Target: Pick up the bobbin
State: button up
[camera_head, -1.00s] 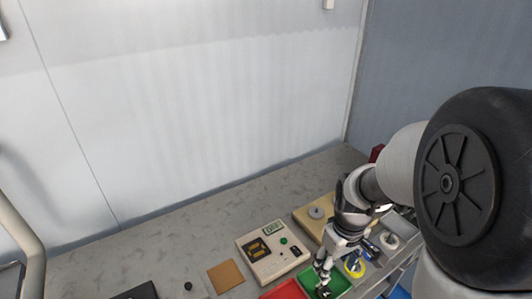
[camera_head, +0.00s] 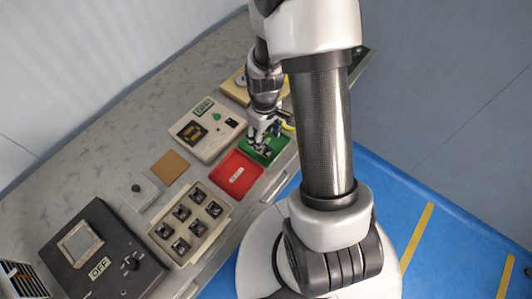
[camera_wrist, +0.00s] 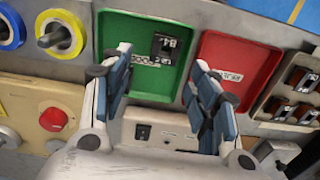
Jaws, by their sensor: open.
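A small black bobbin with a pale label (camera_wrist: 172,44) sits in the green tray (camera_wrist: 120,35), toward its far right part in the wrist view. The green tray also shows in the head view (camera_head: 274,153), where my gripper (camera_head: 262,138) is over it and partly hides what lies inside. In the wrist view my gripper (camera_wrist: 160,65) is open, its two fingers apart on either side of the line to the bobbin. Nothing shows between the fingers, and the bobbin appears beyond the fingertips. The exact height of the fingertips above it cannot be told.
A red tray (camera_head: 238,175) lies beside the green one. A beige rack (camera_head: 165,231) holds several dark bobbins. A beige instrument box (camera_head: 202,127) stands behind the trays.

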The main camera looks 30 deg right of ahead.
aim_at(265, 147)
jog(key=f, duration=0.1)
jog(key=f+b, duration=0.1)
jog(key=f, duration=0.1)
jog(key=f+b, duration=0.1)
jog(key=f, duration=0.1)
jog(key=shift+s+a+f, duration=0.2)
jog(key=shift+s, duration=0.1)
jog(key=shift+c, duration=0.4)
jog(key=c, duration=1)
jog(key=shift+r, duration=0.15)
notch_tip(265, 147, up, 20)
jog(key=p, duration=0.6)
